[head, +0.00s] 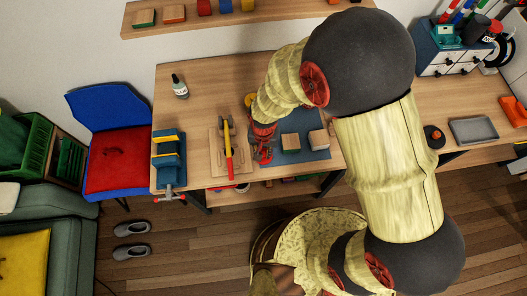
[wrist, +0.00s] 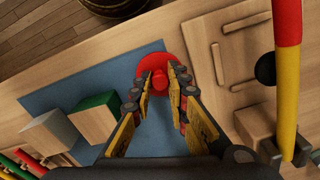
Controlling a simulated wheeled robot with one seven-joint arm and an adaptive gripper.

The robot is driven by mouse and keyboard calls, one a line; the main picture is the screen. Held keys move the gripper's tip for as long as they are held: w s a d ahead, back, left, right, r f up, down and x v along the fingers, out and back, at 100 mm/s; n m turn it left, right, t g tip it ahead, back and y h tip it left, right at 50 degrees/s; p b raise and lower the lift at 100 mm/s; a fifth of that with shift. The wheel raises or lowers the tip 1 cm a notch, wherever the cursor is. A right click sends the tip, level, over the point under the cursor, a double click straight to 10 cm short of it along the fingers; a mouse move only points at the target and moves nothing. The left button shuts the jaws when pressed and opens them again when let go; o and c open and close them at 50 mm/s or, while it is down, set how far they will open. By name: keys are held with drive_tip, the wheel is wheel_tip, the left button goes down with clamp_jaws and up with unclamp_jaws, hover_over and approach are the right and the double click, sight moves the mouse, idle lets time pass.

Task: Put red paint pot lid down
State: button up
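The red paint pot lid (wrist: 158,58) is a round disc with a knob on top, seen in the wrist view over the edge of the blue mat (wrist: 70,87). My gripper (wrist: 160,76) has its two fingers closed in on either side of the knob. The lid looks level; whether it touches the surface below I cannot tell. In the head view my gripper (head: 264,154) is low over the left edge of the mat (head: 292,148), and the lid is hard to make out there.
Two blocks (head: 290,141) (head: 318,139) stand on the mat to the right. A wooden board with a red and yellow tool (head: 228,150) lies to the left. Bare table shows between bottle and board.

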drive_tip(key=o, duration=0.5)
drive_tip(key=shift+c, duration=0.2)
wheel_tip(320, 180, up, 12)
drive_tip(key=p, duration=0.2)
drive_tip(key=shift+r, duration=0.2)
drive_tip(key=w+d+r+t, duration=0.1)
drive_tip(key=d+r, duration=0.5)
drive_tip(key=r, duration=0.2)
drive_tip(key=d+r+t, duration=0.1)
drive_tip(key=d+r, duration=0.5)
drive_tip(key=r, duration=0.2)
drive_tip(key=s+d+r+t, duration=0.3)
drive_tip(key=s+d+r, duration=0.5)
drive_tip(key=d+r, duration=0.2)
drive_tip(key=shift+s+d+r+n+t, duration=0.3)
drive_tip(key=shift+d+r+n, duration=0.1)
drive_tip(key=shift+r, duration=0.15)
